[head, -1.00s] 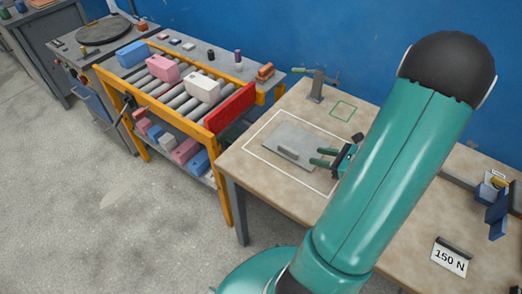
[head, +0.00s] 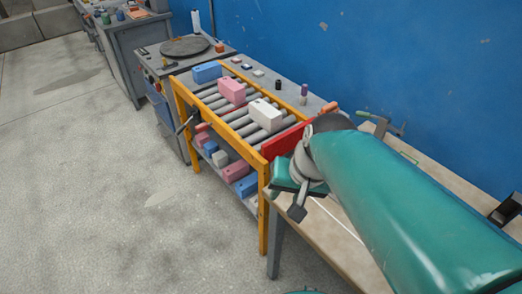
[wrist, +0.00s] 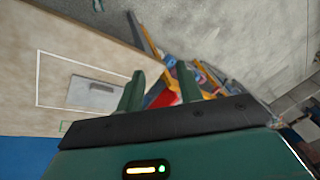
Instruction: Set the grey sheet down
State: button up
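The grey sheet (wrist: 90,97) lies flat on the tan bench inside a white outline (wrist: 38,80), with a small raised bar on it. It shows in the wrist view, left of my fingers and apart from them. In the head view my arm hides it, and only a bit of the white outline shows. My gripper (wrist: 162,88) is open, with two green fingers well apart and nothing between them. In the head view my wrist is by the left end of the bench, near the roller rack; the fingers are not clear there.
A yellow roller rack (head: 263,215) with a red end plate (head: 285,141) stands close to my wrist. It carries blue, pink and white blocks (head: 265,114). A blue wall (head: 350,45) runs behind. Concrete floor (head: 110,190) is open at the left.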

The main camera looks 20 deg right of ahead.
jog(key=r+n, duration=0.1)
jog(key=s+a+r+n+t+h, duration=0.1)
jog(key=r+n, duration=0.1)
jog(key=a+r+n+t, duration=0.1)
jog(key=shift+s+a+r+h, duration=0.15)
jog(key=shift+a+r+h, duration=0.05)
jog(key=shift+h, duration=0.1)
